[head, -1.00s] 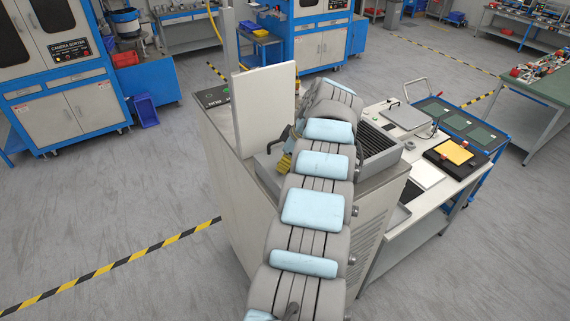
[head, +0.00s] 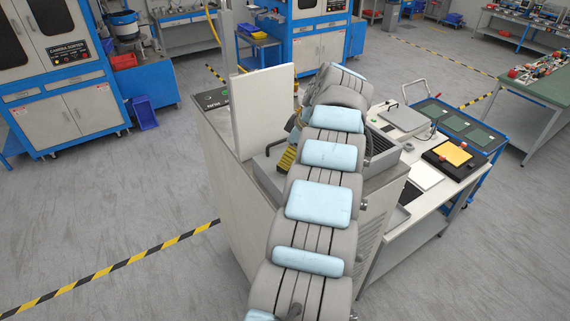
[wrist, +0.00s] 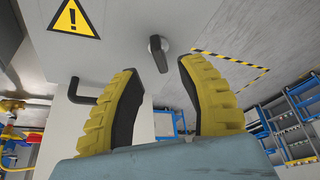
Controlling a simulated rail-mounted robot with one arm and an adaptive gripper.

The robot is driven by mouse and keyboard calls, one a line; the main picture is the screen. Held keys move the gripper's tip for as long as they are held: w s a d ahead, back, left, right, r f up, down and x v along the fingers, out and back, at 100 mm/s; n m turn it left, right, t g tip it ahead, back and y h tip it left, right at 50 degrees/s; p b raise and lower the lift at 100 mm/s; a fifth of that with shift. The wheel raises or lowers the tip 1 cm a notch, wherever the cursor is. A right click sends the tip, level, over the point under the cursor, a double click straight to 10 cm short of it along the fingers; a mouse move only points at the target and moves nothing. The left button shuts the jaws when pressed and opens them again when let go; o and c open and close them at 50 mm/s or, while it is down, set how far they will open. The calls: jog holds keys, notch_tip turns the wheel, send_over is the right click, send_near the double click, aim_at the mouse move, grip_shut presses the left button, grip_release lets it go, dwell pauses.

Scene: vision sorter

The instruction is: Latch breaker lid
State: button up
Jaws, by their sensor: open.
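In the wrist view a pale grey panel with a yellow warning triangle carries a small black turning latch (wrist: 158,52). A bent black handle (wrist: 85,92) shows lower left of it. My gripper (wrist: 157,68) is open, its yellow, black-padded fingers spread with the latch seen between and beyond their tips. Nothing is held, and I see no contact with the latch. In the head view a pale panel, seemingly the lid (head: 263,112), stands upright on the cabinet. My arm hides most of the gripper there; only some yellow finger (head: 288,158) shows beside the panel.
The grey cabinet (head: 232,190) stands under my arm. A finned dark unit (head: 381,150) is on its top, right of my arm. A white bench (head: 425,205) with devices adjoins at right.

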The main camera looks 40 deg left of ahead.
jog(key=shift+v, duration=1.55)
